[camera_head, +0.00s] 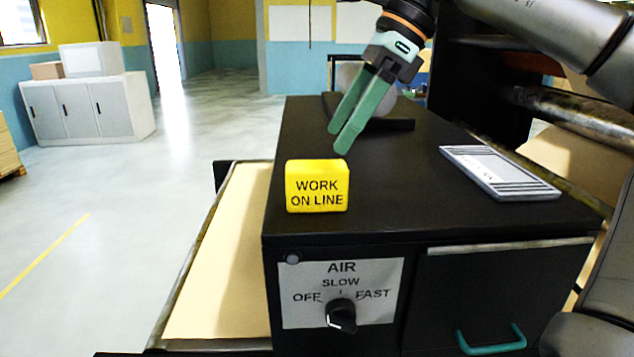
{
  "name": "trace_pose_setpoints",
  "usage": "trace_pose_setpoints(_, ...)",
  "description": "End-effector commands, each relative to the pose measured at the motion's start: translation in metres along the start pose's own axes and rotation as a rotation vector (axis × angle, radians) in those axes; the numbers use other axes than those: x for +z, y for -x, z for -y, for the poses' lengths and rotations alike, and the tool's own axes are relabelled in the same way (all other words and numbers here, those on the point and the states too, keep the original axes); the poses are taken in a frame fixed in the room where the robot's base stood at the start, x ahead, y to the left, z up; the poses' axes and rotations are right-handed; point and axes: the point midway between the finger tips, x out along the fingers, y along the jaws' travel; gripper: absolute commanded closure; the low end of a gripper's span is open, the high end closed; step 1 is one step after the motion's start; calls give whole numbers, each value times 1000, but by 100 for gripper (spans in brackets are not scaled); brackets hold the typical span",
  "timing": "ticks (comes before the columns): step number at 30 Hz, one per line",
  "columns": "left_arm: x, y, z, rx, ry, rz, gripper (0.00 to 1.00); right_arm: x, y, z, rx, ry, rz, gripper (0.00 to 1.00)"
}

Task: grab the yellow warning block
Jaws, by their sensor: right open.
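The yellow warning block (317,186) reads "WORK ON LINE". It sits upright on the black cabinet top (400,215), near the front left edge. My right gripper (341,143) has green fingers and comes down from the upper right. Its fingertips are above and slightly behind the block, apart from it. The fingers are open with a narrow gap seen from this side, and nothing is between them. My left gripper does not show.
A grey slatted plate (499,172) lies on the cabinet top at the right. A rounded grey object (352,78) stands at the back, partly hidden by my gripper. The cabinet front has an air dial (341,316) and a green handle (491,344). Kraft paper (222,265) lies at the left.

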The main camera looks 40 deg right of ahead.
Motion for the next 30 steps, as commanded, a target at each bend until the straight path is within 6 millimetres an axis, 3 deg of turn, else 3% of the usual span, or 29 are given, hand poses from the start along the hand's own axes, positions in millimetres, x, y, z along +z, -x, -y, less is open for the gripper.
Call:
trace_pose_setpoints(6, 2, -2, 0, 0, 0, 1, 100, 0, -40, 0, 3, -1, -2, 9)
trace_pose_setpoints(13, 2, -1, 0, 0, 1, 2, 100, 1, -56, 0, 2, -1, -1, 9)
trace_pose_setpoints(21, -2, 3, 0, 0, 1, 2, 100, 3, -95, 0, 3, -1, -2, 9)
trace_pose_setpoints(30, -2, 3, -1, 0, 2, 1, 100, 3, -102, 0, 0, -1, 2, 9)
